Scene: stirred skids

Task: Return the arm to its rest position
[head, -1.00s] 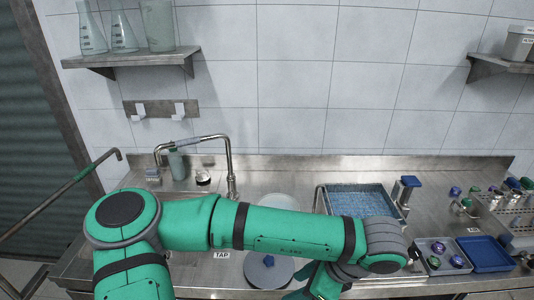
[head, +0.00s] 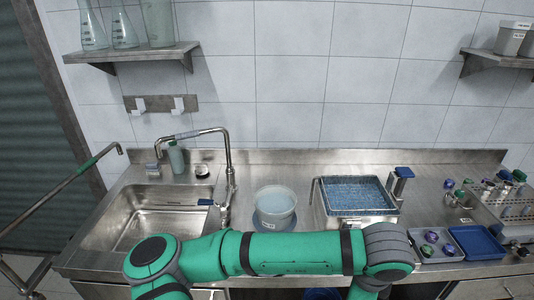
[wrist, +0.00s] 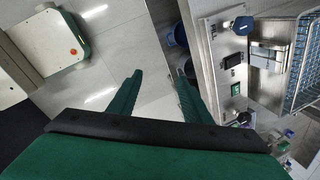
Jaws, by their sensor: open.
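My green arm stretches across the bottom of the head view, in front of the counter's front edge. Its end bends down at the lower right, and the gripper itself is out of that picture. In the wrist view my gripper (wrist: 158,82) shows two green fingers standing apart with nothing between them. They point over the grey floor, just left of the counter front.
The steel counter (head: 300,160) holds a sink (head: 150,215), a white tub (head: 275,203), a blue mesh basket (head: 357,195), a blue tray (head: 480,243) and a vial rack (head: 515,205). A white and green unit (wrist: 50,40) stands on the floor. Floor between is clear.

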